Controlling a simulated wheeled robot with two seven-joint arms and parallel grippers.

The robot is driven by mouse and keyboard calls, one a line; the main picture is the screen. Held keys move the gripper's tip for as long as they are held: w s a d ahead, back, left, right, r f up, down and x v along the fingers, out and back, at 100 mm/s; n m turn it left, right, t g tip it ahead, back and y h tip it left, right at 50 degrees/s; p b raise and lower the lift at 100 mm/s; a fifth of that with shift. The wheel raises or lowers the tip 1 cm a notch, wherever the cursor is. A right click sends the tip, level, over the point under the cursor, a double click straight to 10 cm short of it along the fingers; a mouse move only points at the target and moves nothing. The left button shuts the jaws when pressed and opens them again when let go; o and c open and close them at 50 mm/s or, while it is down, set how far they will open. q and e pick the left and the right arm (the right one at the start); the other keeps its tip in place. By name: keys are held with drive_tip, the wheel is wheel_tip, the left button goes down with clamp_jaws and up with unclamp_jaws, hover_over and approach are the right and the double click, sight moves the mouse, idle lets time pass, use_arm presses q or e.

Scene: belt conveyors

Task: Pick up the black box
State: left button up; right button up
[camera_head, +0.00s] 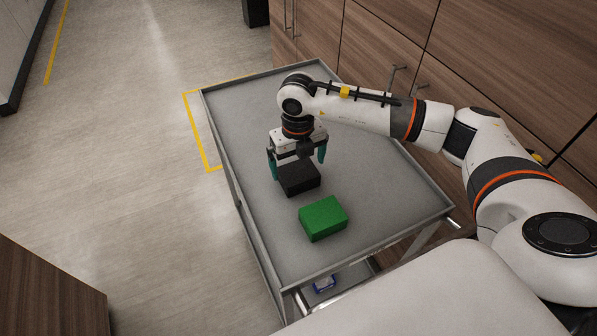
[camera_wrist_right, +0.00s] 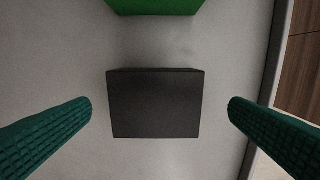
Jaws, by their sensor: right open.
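The black box (camera_head: 300,179) lies on the grey top of a cart (camera_head: 362,233). My right gripper (camera_head: 298,168) is above it, with its teal fingers apart on either side of the box. In the right wrist view the black box (camera_wrist_right: 155,104) lies centred between the two open fingers (camera_wrist_right: 160,108), with a gap on each side. The gripper is open and empty. My left gripper is not in view.
A green box (camera_head: 323,218) lies close to the black box on the cart top; its edge shows in the wrist view (camera_wrist_right: 155,5). The cart has a raised rim. A small blue item (camera_head: 324,283) is on a lower shelf. Wooden cabinets (camera_head: 480,50) stand behind the cart.

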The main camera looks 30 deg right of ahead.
sight(299, 171)
drive_tip(key=shift+f, duration=0.3)
drive_tip(key=f, duration=0.1)
drive_tip(key=f+p, duration=0.1)
drive_tip(key=f, duration=0.1)
drive_tip(key=f+p, duration=0.1)
drive_tip(key=shift+w+d+f, duration=0.15)
drive_tip(key=shift+w+d, duration=0.1)
drive_tip(key=shift+w, duration=0.1)
drive_tip(key=shift+f, duration=0.35)
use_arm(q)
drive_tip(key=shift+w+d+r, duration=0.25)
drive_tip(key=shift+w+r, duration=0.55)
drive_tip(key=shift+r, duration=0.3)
use_arm(e)
drive_tip(key=shift+f, duration=0.1)
drive_tip(key=shift+c, duration=0.2)
